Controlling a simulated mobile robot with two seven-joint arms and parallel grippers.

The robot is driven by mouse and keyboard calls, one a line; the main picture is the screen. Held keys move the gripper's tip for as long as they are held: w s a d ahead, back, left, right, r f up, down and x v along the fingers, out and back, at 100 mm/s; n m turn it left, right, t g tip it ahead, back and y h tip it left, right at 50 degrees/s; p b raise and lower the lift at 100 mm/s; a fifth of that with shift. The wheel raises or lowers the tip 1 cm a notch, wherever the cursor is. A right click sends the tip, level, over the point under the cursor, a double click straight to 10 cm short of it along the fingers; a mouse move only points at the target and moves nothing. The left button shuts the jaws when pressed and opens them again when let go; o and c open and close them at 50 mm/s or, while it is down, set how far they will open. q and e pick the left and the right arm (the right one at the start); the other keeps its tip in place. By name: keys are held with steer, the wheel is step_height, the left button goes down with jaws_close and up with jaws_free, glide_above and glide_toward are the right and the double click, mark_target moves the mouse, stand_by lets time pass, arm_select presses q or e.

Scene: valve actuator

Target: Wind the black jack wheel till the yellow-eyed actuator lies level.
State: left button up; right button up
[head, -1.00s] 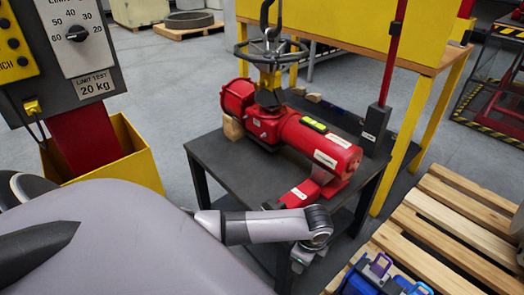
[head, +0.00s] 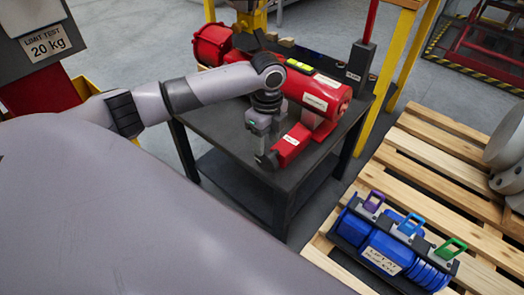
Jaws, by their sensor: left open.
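The red actuator (head: 318,95) lies on the dark table (head: 225,160) in the head view, with a yellow-green level eye (head: 299,67) on top. I cannot tell its exact tilt or read the eye. A red jack block (head: 291,145) is at its near end, low on the table. A small dark round part, seemingly the black jack wheel (head: 268,161), shows at the block's left end. My left gripper (head: 264,149) points down at that wheel, open; its fingertips are small, and I cannot tell whether they touch it. My left forearm hides part of the actuator. My right gripper is out of view.
A wooden pallet (head: 421,157) on the right carries a blue cylinder unit (head: 392,246) with purple, blue and green handles. A red lever (head: 370,22) stands upright behind the actuator. A yellow post (head: 383,85) stands behind the table. The table's front left is clear.

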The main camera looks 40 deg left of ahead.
mark_target(268, 154)
arm_select(q)
step_height(268, 154, down, 7)
steer(key=shift+r+b, duration=0.1)
steer(key=shift+b, duration=0.7)
jaws_close()
steer(key=y+p, duration=0.1)
steer(key=p, duration=0.3)
steer(key=shift+d+r, duration=0.2)
steer(key=shift+f+y+p, duration=0.2)
steer(key=shift+y+p, duration=0.2)
steer(key=shift+p, duration=0.15)
